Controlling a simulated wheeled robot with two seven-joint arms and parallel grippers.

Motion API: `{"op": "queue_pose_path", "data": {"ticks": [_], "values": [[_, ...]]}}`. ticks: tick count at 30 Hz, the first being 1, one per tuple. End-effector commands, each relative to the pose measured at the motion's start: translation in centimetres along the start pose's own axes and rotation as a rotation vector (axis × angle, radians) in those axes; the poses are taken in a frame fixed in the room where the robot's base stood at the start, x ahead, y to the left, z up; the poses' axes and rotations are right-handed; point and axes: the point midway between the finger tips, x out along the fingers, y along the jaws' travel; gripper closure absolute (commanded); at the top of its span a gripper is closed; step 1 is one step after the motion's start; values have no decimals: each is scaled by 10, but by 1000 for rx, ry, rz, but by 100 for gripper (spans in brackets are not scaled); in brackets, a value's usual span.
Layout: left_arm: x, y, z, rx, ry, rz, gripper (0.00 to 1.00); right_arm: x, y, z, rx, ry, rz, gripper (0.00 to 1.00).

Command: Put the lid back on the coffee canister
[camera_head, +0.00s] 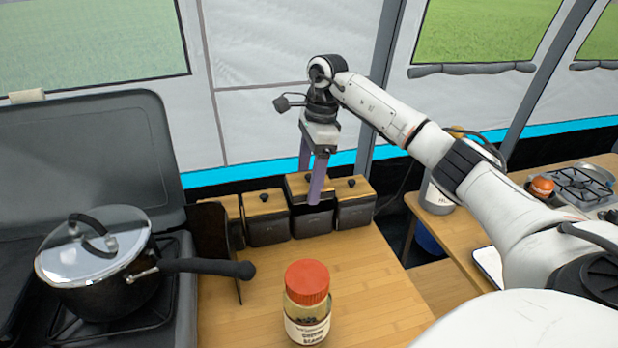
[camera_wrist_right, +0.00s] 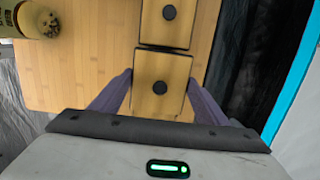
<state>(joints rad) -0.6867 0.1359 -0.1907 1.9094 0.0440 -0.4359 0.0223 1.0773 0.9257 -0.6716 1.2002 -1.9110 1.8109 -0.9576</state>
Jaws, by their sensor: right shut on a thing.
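My right gripper (camera_head: 311,190) points down at the row of dark canisters at the back of the wooden table. Its purple fingers are shut on a square wooden lid (camera_head: 297,185) with a black knob and dark rim. In the right wrist view, the lid (camera_wrist_right: 153,103) lies between the two fingers (camera_wrist_right: 158,97). The lid is over the dark canister (camera_head: 312,224) second from the right and stands higher than the neighbouring lids. A finger partly covers it, and I cannot tell whether the lid touches the canister. My left gripper is not in view.
Lidded canisters stand close on both sides, at the right (camera_head: 354,215) and left (camera_head: 267,232). A jar with an orange cap (camera_head: 307,283) stands near the front. A pot (camera_head: 105,270) on the stove at left has its handle over the table. The table's front right is clear.

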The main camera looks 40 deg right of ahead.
Motion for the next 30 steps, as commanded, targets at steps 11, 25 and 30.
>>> {"op": "queue_pose_path", "data": {"ticks": [11, 25, 30], "values": [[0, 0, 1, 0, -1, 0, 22, 2, 0, -1, 0, 0, 0, 54], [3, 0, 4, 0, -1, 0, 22, 12, 0, -2, 1, 0, 0, 54], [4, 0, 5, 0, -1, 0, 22, 16, 0, -3, 1, 0, 0, 54]]}}
